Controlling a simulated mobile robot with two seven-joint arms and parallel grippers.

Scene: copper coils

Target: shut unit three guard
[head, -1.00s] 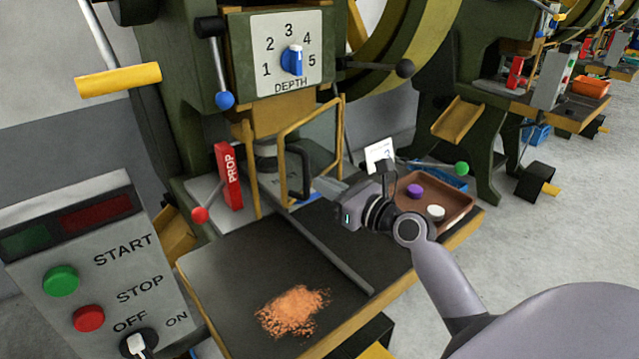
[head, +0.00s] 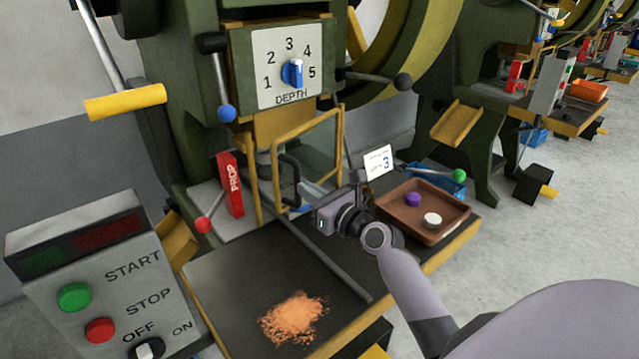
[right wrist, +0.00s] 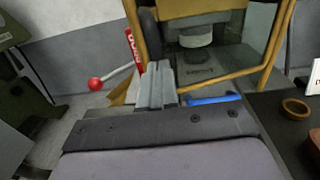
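My left gripper is out of view.
A red PROP lever (head: 230,185) stands left of the guard. A brown tray (head: 445,238) with a purple and a white piece is to the right. Copper scraps (head: 293,318) lie on the dark bed. A control box (head: 100,280) is at the near left.

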